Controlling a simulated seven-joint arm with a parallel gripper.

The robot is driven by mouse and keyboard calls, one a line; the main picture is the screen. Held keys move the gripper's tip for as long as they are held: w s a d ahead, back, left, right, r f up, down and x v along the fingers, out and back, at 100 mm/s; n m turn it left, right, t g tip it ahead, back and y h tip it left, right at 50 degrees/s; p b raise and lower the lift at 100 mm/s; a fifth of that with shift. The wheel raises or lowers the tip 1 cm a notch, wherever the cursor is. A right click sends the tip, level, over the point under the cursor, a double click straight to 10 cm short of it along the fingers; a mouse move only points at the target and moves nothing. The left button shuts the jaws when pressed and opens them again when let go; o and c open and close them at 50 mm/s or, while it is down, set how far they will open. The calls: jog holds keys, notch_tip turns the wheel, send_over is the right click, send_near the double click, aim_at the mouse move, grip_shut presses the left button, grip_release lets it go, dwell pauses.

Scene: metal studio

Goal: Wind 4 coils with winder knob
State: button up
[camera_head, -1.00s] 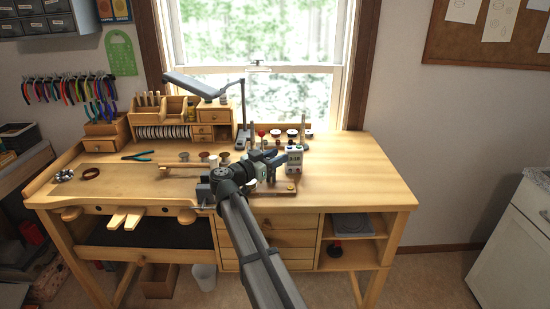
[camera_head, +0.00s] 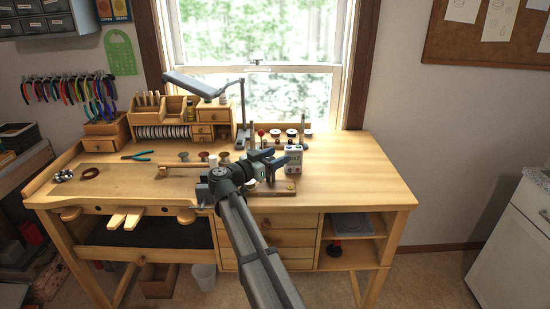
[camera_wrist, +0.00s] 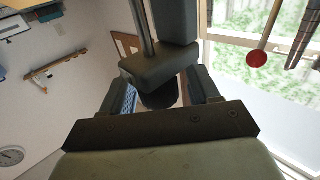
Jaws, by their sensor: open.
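My gripper (camera_head: 277,160) is over the front middle of the bench, at the winder. The winder has a wooden base (camera_head: 284,193) and a pale counter box (camera_head: 293,161) just right of the gripper; its digits are too small to read. In the wrist view my gripper (camera_wrist: 161,88) is open, its two fingers apart. A dark round part (camera_wrist: 160,97), which looks like the winder knob, shows between the fingers, below a grey block (camera_wrist: 160,63) with a metal rod. I cannot tell whether the fingers touch it. My arm hides much of the winder in the head view.
Behind the winder stand a red-topped rod (camera_head: 261,132), spools and a lamp (camera_head: 200,86). Small spools (camera_head: 184,156) and blue pliers (camera_head: 138,156) lie to the left. The bench top (camera_head: 360,172) is clear to the right.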

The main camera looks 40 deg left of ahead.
jog(key=s, duration=0.7)
jog(key=shift+s+a, duration=0.15)
jog(key=shift+a, duration=0.05)
notch_tip(320, 180, up, 7)
jog(key=s, duration=0.2)
notch_tip(320, 180, down, 7)
jog(key=w, duration=0.6)
jog(key=shift+d+f, duration=0.1)
jog(key=shift+f, duration=0.05)
jog(key=shift+w, duration=0.75)
jog(key=shift+c, duration=0.2)
